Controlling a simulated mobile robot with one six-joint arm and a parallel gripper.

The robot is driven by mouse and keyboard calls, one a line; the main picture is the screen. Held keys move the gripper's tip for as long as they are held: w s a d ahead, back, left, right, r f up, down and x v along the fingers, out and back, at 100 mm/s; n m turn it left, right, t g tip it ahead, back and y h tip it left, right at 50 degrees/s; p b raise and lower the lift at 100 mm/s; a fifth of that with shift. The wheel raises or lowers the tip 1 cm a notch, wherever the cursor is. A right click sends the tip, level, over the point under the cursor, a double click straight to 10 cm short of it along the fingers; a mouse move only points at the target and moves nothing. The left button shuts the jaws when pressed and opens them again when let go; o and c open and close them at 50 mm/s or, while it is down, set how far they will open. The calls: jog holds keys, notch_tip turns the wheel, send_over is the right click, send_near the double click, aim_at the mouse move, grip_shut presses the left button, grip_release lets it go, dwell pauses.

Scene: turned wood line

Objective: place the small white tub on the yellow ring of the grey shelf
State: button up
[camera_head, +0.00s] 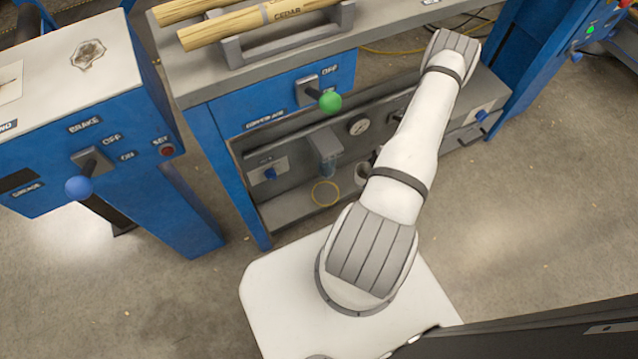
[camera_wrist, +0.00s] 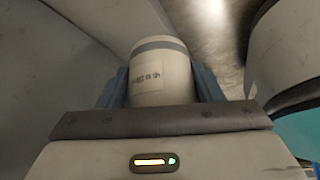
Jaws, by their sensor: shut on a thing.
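The small white tub (camera_wrist: 160,72), with a grey band near its top and a printed label, is between the blue fingers of my gripper (camera_wrist: 162,88) in the wrist view. My gripper is shut on it. In the head view my white arm reaches over the grey shelf (camera_head: 285,218) and hides most of the gripper and the tub. The yellow ring (camera_head: 325,193) lies on the low board of the grey shelf, left of my arm. It looks empty.
A blue-grey unit (camera_head: 325,160) hangs just above the ring. A gauge (camera_head: 359,124) is on the back panel. Above are a green-knobbed lever (camera_head: 329,101) and a bench with cedar rods (camera_head: 262,18). A blue brake cabinet (camera_head: 100,160) stands left.

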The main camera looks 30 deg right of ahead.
jog(key=w+a+f+b, duration=0.1)
jog(key=a, duration=0.2)
jog(key=w+a+f+b, duration=0.1)
jog(key=a+f, duration=0.1)
jog(key=a, duration=0.1)
jog(key=w+a+f+b, duration=0.1)
jog(key=a+f, duration=0.1)
jog(key=a, duration=0.1)
jog(key=shift+w+a, duration=0.1)
jog(key=shift+w, duration=0.25)
jog(key=shift+w+a+f+b, duration=0.35)
jog(key=shift+a+f+b, duration=0.15)
jog(key=shift+a+f, duration=0.3)
jog(key=shift+w+a+f+b, duration=0.35)
jog(key=shift+a+f+b, duration=0.15)
jog(key=shift+a, duration=0.45)
jog(key=shift+f, duration=0.1)
jog(key=shift+f, duration=0.2)
jog(key=o, duration=1)
jog(key=shift+r, duration=0.1)
